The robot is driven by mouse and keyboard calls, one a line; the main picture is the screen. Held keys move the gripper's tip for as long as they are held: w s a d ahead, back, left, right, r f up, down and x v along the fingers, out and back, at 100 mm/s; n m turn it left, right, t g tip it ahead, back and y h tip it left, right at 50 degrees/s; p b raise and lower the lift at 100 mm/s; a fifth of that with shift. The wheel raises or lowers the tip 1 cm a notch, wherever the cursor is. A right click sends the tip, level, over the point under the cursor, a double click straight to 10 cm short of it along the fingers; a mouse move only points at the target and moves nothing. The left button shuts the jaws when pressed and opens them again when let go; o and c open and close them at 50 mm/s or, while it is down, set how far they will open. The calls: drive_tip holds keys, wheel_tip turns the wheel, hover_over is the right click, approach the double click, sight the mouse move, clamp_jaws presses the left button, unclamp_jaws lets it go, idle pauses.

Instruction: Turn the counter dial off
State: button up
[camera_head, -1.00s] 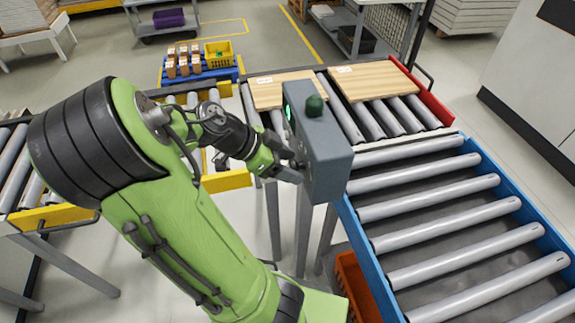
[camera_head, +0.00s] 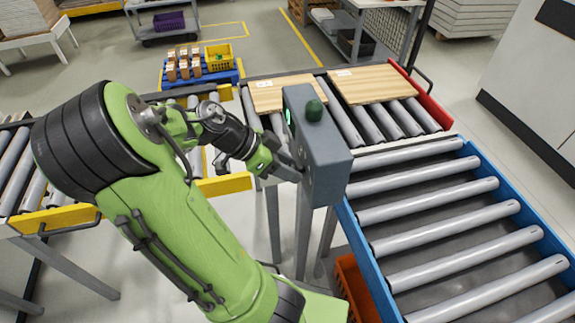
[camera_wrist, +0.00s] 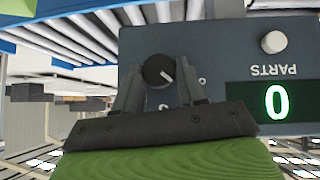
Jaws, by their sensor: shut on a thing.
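The counter box (camera_head: 325,165) is a grey-blue housing on a post, with a dark green dome on top; its front faces my arm and is mostly hidden in the head view. In the wrist view the counter panel (camera_wrist: 220,60) appears upside down, with a green "0" display (camera_wrist: 277,102) and the word PARTS. The black round dial (camera_wrist: 158,71) with a white pointer line sits between the fingers of my gripper (camera_wrist: 158,85). My gripper is shut on the dial. In the head view my gripper (camera_head: 285,170) meets the front of the box.
A pale round button (camera_wrist: 274,42) is on the panel beside the display. Roller conveyors (camera_head: 430,215) lie right of the box, with two wooden boards (camera_head: 375,86) behind it. An orange bin (camera_head: 355,285) stands below.

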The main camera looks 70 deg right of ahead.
drive_tip(key=shift+w+d+f+n+g+y+p, duration=0.1)
drive_tip(key=shift+d+n+g+y+p, duration=0.1)
drive_tip(key=shift+n+g+y+p, duration=0.75)
drive_tip(key=shift+w+d+n+g+y+p, duration=0.15)
drive_tip(key=shift+n+g+y+p, duration=0.45)
drive_tip(key=shift+y+p, duration=0.65)
drive_tip(key=shift+f, duration=0.1)
drive_tip(key=o, duration=1)
drive_tip(key=p+v, duration=0.4)
drive_tip(key=v, duration=1.1)
drive_tip(key=shift+w+a, duration=0.15)
drive_tip(key=shift+w, duration=0.25)
